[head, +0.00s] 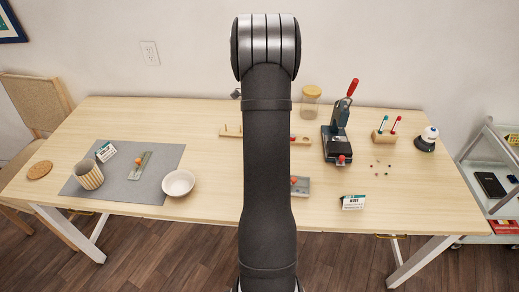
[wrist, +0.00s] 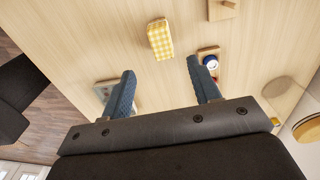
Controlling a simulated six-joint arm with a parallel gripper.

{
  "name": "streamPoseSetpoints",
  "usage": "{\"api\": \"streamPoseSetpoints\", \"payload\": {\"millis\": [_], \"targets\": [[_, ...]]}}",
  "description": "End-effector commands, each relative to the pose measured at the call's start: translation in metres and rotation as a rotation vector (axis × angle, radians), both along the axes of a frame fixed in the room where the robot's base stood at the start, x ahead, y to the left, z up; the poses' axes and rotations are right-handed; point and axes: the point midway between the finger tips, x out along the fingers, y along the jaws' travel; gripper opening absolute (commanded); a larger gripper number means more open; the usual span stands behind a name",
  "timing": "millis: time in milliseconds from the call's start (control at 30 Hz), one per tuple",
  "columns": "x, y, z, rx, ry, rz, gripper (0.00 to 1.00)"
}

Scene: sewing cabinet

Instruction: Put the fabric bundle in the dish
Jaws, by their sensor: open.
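The fabric bundle (wrist: 160,38), a yellow-and-white checked block, lies on the table in the wrist view. It does not show in the head view, where my arm covers the middle of the table. My gripper (wrist: 162,72) is open and empty, with its two blue fingers apart. The bundle is ahead of the gap between the fingertips, apart from them. The white round dish (head: 178,183) stands left of my arm in the head view, at the grey mat's right edge, and looks empty. The dish cannot be made out in the wrist view.
A grey mat (head: 116,183) on the left holds a ribbed cup (head: 88,175). Right of my arm stand a dark press with a red handle (head: 338,140), a lidded jar (head: 310,103) and a small sign (head: 353,202). The table between dish and arm is clear.

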Motion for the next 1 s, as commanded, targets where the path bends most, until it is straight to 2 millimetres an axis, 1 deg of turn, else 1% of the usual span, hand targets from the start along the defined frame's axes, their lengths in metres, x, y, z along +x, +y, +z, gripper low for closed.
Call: {"api": "streamPoseSetpoints", "payload": {"millis": [33, 100, 233, 300, 467, 533, 833, 1000], "targets": [[-0.001, 0.0, -0.013, 0.0, 0.004, 0.0, 0.56], [-0.001, 0.0, -0.027, 0.0, 0.003, 0.001, 0.56], [0.0, 0.0, -0.047, 0.0, 0.001, 0.001, 0.56], [0.0, 0.0, -0.054, 0.0, 0.001, 0.001, 0.56], [0.0, 0.0, -0.06, 0.0, -0.001, 0.002, 0.56], [0.0, 0.0, -0.066, 0.0, 0.001, 0.002, 0.56], [0.002, -0.002, -0.107, 0.0, 0.0, 0.002, 0.56], [0.002, -0.002, -0.11, 0.0, -0.003, 0.002, 0.56]]}}
